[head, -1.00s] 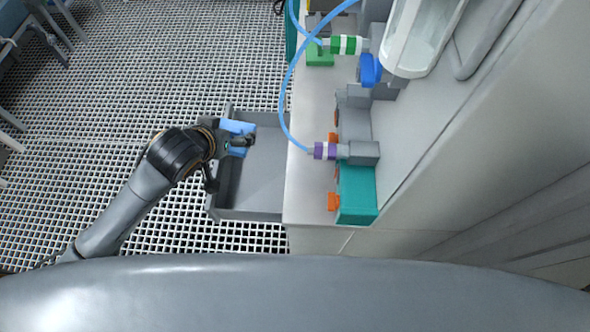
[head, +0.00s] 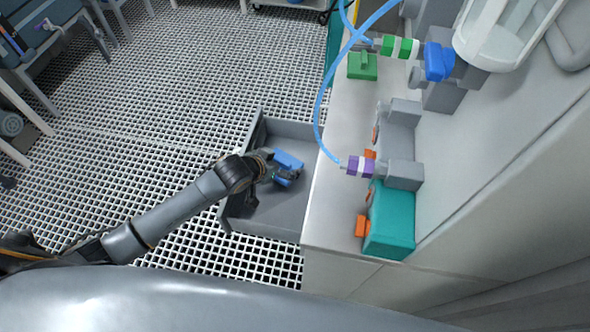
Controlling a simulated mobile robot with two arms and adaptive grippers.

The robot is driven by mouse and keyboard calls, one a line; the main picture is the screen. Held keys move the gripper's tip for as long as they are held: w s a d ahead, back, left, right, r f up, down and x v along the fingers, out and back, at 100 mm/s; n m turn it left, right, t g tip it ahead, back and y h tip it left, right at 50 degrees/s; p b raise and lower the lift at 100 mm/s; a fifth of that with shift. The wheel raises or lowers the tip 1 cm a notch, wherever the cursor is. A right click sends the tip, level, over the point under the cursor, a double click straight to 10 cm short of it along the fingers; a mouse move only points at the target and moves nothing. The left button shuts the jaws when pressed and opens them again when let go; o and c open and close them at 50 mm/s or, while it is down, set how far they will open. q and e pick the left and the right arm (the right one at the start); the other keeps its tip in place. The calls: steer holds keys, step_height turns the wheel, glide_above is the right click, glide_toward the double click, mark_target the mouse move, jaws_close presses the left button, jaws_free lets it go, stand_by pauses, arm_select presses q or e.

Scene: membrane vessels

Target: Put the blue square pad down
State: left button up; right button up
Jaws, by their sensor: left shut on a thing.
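The blue square pad (head: 288,160) is in my left gripper (head: 284,174), which is shut on it. Both are over the open grey drawer (head: 272,216), seen from above, inside the outline of its walls. Part of the pad is hidden by the gripper's fingers. I cannot tell whether the pad touches the drawer floor. The rest of the drawer looks empty. My right gripper is not in view.
The drawer juts out from a light counter (head: 325,205). On the counter stand a teal block (head: 392,222), a purple-banded connector (head: 360,166) with a blue hose, and a green block (head: 362,66). Grated floor lies open to the left.

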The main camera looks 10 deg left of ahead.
mark_target(294, 168)
arm_select(q)
steer(key=shift+f, duration=0.35)
steer(key=d, duration=0.4)
steer(key=shift+f, duration=0.6)
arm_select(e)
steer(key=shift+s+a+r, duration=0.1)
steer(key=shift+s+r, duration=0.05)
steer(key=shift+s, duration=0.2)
arm_select(q)
steer(key=shift+f, duration=0.1)
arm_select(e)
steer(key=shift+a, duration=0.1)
arm_select(q)
steer(key=o, duration=0.9)
steer(key=shift+o, duration=0.2)
